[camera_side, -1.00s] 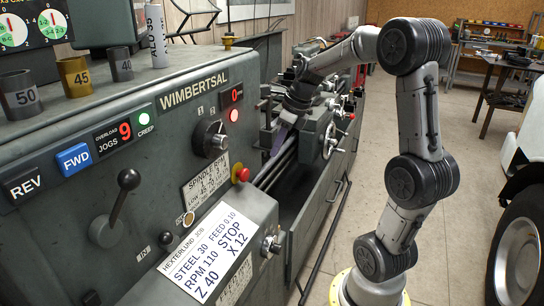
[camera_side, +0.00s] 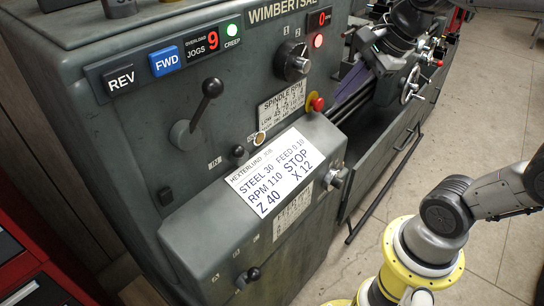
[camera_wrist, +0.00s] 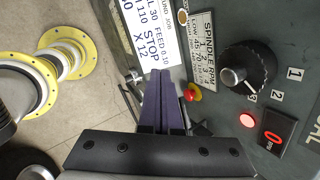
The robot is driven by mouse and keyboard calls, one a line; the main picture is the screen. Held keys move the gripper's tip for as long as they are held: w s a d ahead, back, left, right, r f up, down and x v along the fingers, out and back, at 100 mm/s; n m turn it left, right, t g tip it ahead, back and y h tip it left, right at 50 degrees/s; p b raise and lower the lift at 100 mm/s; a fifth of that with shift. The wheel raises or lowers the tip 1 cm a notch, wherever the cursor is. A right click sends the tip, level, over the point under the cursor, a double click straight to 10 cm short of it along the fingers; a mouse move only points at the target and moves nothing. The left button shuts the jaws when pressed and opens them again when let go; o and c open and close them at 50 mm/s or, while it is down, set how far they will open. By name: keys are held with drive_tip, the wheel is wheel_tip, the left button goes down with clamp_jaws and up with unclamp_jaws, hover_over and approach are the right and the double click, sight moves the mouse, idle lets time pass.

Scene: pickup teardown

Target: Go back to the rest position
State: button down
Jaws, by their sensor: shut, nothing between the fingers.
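My gripper shows in the wrist view (camera_wrist: 161,76), its two purple fingers closed together with nothing between them. In the side view its purple fingers (camera_side: 351,82) are beside the right end of the lathe's grey headstock (camera_side: 235,150), over the bed area. The fingers point toward the front panel side. In the wrist view they appear left of the red stop button (camera_wrist: 194,87). I cannot tell the exact gap to the lathe. Much of my arm is outside the side view.
The spindle knob (camera_side: 293,61), a lever (camera_side: 205,98) and a white job card (camera_side: 274,172) are on the lathe front. The carriage handwheel (camera_side: 410,84) stands right of the gripper. Bare floor (camera_side: 400,180) lies in front. A red cabinet (camera_side: 35,275) is at lower left.

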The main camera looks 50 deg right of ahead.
drive_tip(key=s+a+f+n, duration=0.1)
drive_tip(key=s+n, duration=0.3)
drive_tip(key=n, duration=0.7)
drive_tip(key=s+a+f+n, duration=0.1)
drive_tip(key=s+f+n, duration=0.3)
drive_tip(key=n, duration=0.6)
drive_tip(key=shift+s+a+n+h, duration=0.15)
drive_tip(key=shift+s+n+h, duration=0.2)
drive_tip(key=shift+s, duration=0.45)
